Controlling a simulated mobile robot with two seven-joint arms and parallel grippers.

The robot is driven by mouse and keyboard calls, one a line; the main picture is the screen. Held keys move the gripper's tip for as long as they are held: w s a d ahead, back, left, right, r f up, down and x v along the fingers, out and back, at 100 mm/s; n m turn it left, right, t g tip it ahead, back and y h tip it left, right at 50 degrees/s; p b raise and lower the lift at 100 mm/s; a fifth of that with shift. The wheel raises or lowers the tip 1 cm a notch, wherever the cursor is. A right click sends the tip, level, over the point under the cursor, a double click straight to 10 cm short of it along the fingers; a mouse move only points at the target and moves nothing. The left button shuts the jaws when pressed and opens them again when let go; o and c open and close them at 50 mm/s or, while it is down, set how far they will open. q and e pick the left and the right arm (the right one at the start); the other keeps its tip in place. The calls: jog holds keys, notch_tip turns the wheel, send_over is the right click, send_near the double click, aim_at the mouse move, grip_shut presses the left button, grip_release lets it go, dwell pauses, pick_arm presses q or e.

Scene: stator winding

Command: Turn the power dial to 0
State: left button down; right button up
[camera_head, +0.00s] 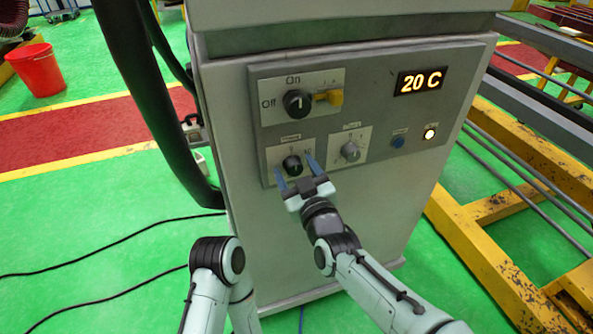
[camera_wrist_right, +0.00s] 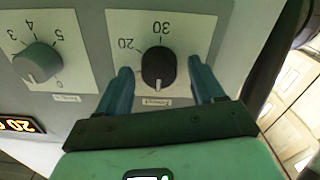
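A black round dial (camera_head: 292,165) sits on a light plate at the lower left of the grey panel. The wrist view shows this black dial (camera_wrist_right: 158,67) with 20 and 30 on its scale and a white mark on the side facing the small label. The label's print is too blurred to read surely. My right gripper (camera_head: 296,169) is open, with its blue fingers on either side of the dial. In the wrist view, small gaps show between the fingers (camera_wrist_right: 159,72) and the dial. My left gripper is out of view; only part of that arm shows.
A grey dial (camera_head: 350,152) is just right, with numbers 0 to 5 partly visible. Above are an On/Off switch (camera_head: 298,102) with a yellow piece (camera_head: 329,98) and a display (camera_head: 420,82) reading 20 C. A blue button (camera_head: 398,141) and lit lamp (camera_head: 430,133) are farther right.

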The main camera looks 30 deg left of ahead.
jog(key=v, duration=1.3)
jog(key=shift+s, duration=0.15)
jog(key=shift+d, duration=0.1)
